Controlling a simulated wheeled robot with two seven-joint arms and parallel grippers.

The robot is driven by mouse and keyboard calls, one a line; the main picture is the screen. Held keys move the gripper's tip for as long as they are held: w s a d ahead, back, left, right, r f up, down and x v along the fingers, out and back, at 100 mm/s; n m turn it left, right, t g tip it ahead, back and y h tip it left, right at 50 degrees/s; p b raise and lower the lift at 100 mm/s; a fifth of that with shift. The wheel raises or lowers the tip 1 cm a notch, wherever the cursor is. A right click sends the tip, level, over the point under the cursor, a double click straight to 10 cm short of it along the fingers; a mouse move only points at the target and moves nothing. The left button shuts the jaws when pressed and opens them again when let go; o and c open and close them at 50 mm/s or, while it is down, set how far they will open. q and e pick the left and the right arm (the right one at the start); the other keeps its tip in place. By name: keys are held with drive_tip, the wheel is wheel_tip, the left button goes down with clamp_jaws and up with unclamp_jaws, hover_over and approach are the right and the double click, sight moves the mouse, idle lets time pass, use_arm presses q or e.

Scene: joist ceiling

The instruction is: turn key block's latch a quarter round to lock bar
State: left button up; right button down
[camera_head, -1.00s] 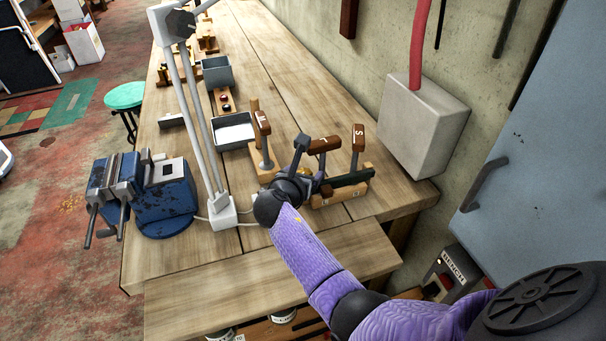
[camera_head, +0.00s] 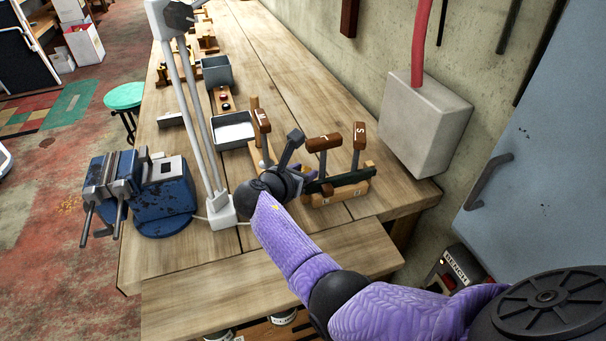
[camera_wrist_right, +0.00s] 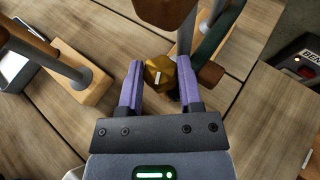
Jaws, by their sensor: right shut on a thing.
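The key block (camera_head: 330,200) is a low wooden base on the bench with upright levers topped by brown lettered handles. A dark green bar (camera_head: 345,181) runs along it behind my gripper; it also shows in the wrist view (camera_wrist_right: 212,45). The latch (camera_wrist_right: 158,76) is a brass knob with a white line, which points nearly straight up in the wrist view. My right gripper (camera_head: 300,174) is at the block's left end. In the wrist view its purple fingers (camera_wrist_right: 160,82) are shut on the latch, one on each side. The latch is hidden in the head view. My left gripper is out of view.
A second lever (camera_head: 262,121) stands on a wooden base close left of my gripper. A grey tray (camera_head: 232,131), a white lamp stand (camera_head: 221,208) and a blue vise (camera_head: 165,200) are farther left. A grey wall box (camera_head: 424,125) is at the right. The bench front is clear.

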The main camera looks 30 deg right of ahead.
drive_tip(key=m+g+b, duration=0.1)
drive_tip(key=m+g+h+b, duration=0.1)
drive_tip(key=g+b, duration=0.1)
drive_tip(key=m+g+b, duration=0.1)
drive_tip(key=m+b, duration=0.1)
drive_tip(key=shift+w+f+g, duration=0.2)
drive_tip(key=shift+f+g, duration=0.05)
drive_tip(key=shift+g, duration=0.05)
drive_tip(key=shift+r+m+g+b, duration=0.2)
drive_tip(key=shift+m+g+b, duration=0.35)
drive_tip(key=shift+b, duration=0.25)
drive_tip(key=shift+c, duration=1.3)
unclamp_jaws()
drive_tip(key=v, duration=1)
drive_tip(key=shift+a+f, duration=0.1)
